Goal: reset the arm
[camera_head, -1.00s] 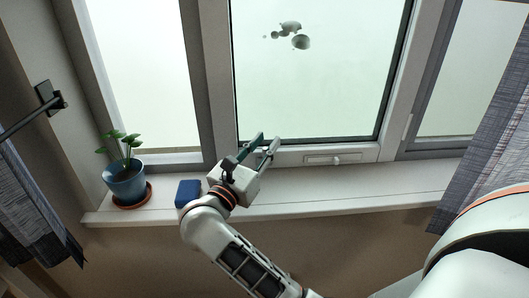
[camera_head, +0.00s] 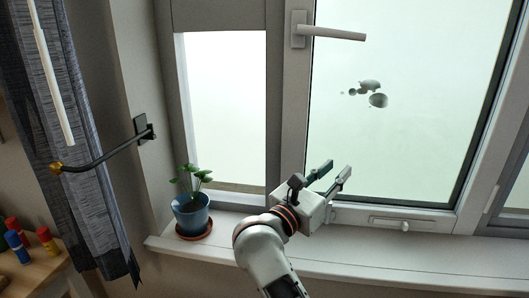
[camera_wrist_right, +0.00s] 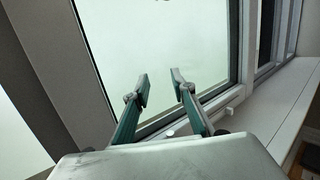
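My right arm reaches up from the bottom in the head view. Its gripper (camera_head: 332,172) hangs over the windowsill (camera_head: 367,255), in front of the lower part of the window. In the right wrist view the two fingers (camera_wrist_right: 161,88) stand apart with nothing between them, facing the glass. Whether they touch the window cannot be told, but no contact is visible. My left arm and gripper are not in view.
A potted plant (camera_head: 191,213) stands on the sill left of my right arm. Grey spots (camera_head: 377,99) mark the window glass. A white window handle (camera_head: 335,33) is above. A curtain (camera_head: 78,150) and a table with colored items (camera_head: 16,240) are at left.

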